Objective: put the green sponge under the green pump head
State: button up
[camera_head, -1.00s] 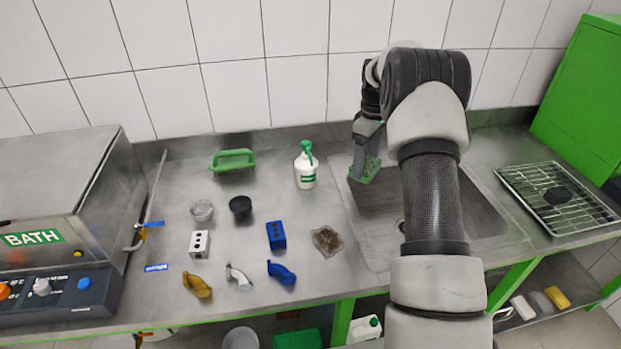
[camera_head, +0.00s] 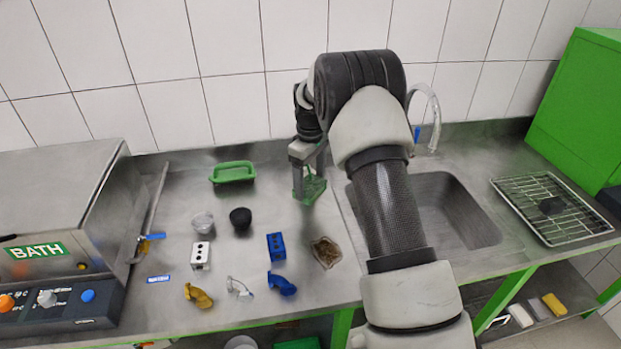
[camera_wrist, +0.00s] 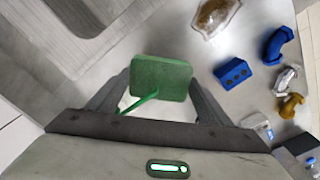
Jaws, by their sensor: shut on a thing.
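My gripper (camera_head: 308,188) is shut on the green sponge (camera_wrist: 160,78) and holds it above the counter, left of the sink. In the head view the sponge (camera_head: 313,190) shows at the lower end of the jaws. In the wrist view it lies flat between the two fingers (camera_wrist: 155,95). A thin green piece (camera_wrist: 140,98) crosses the sponge's near edge; it may be the green pump head, but I cannot tell. The white pump bottle is not visible in the head view, where my gripper covers its earlier place. Contact between sponge and pump cannot be seen.
A green tray (camera_head: 233,172) sits at the back. The sink (camera_head: 455,205) lies right.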

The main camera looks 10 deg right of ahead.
jog(key=shift+d+f, duration=0.1)
jog(key=o, duration=1)
